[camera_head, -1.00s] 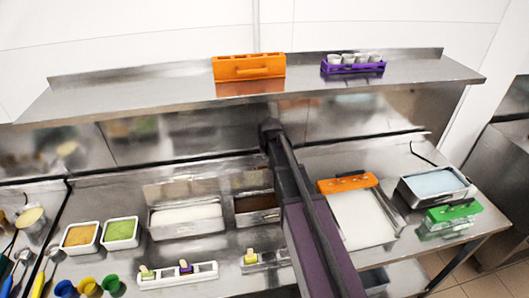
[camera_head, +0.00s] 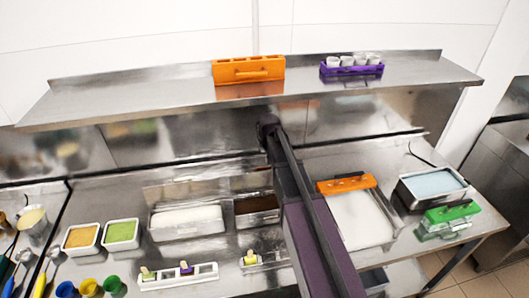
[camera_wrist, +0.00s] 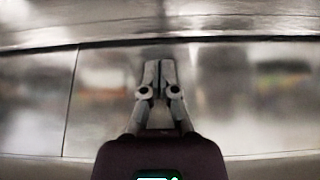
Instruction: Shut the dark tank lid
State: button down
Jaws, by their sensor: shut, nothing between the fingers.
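The dark tank (camera_head: 257,218) is a steel tank with brown contents, at the middle of the counter in the head view. It is uncovered at the top, and my arm hides its right part. A raised steel panel stands behind it, likely its lid (camera_head: 243,186); its right side is also hidden. My gripper (camera_wrist: 159,72) is shut and empty in the wrist view, facing a blurry steel wall. In the head view my arm reaches up past the tank and hides the fingers.
A white-filled tank (camera_head: 188,221) stands just left of the dark one. An orange rack (camera_head: 249,71) and a purple cup rack (camera_head: 352,70) sit on the shelf (camera_head: 130,96) above. A white slab with an orange-handled holder (camera_head: 346,184) lies right of my arm.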

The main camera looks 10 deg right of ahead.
aim_at(264, 178)
jog(key=shift+b+x, duration=4.15)
jog(key=shift+x, duration=0.6)
jog(key=shift+s+r+p, duration=0.2)
jog(key=shift+s+p, duration=0.05)
jog(key=shift+s, duration=0.4)
jog(key=shift+s+r+p, duration=0.2)
jog(key=shift+s, duration=0.5)
jog(key=shift+s+r+p, duration=0.2)
jog(key=shift+s+p, duration=0.05)
jog(key=shift+s, duration=0.4)
jog(key=shift+s+r+t, duration=0.25)
jog(key=shift+s+t, duration=0.15)
